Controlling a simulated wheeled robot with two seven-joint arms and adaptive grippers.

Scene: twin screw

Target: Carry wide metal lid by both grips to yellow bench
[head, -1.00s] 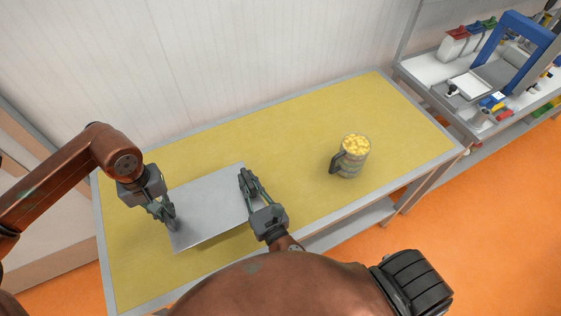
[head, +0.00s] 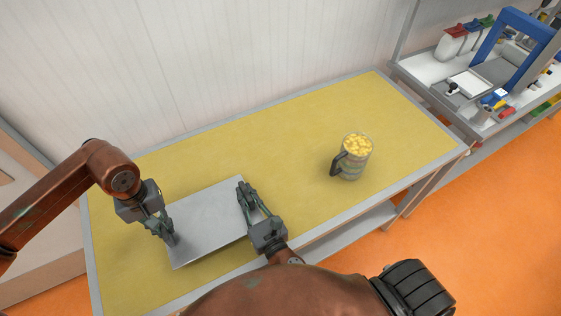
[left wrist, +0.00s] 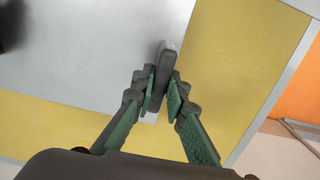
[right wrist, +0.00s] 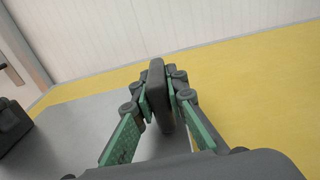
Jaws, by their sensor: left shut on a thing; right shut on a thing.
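The wide metal lid (head: 207,222) is a flat grey sheet over the left part of the yellow bench (head: 270,130). My left gripper (head: 169,238) is shut on the dark grip at the lid's left end; that grip (left wrist: 160,75) shows between the fingers in the left wrist view. My right gripper (head: 243,190) is shut on the grip at the right end; that grip (right wrist: 157,85) stands between the fingers in the right wrist view. The lid looks roughly level and close to the bench top. I cannot tell whether it touches the bench.
A glass mug (head: 352,157) with yellow contents stands on the bench, right of the lid. A shelf unit (head: 470,95) with a blue frame and small items stands at the far right. A pale wall runs behind. The bench's back middle is clear.

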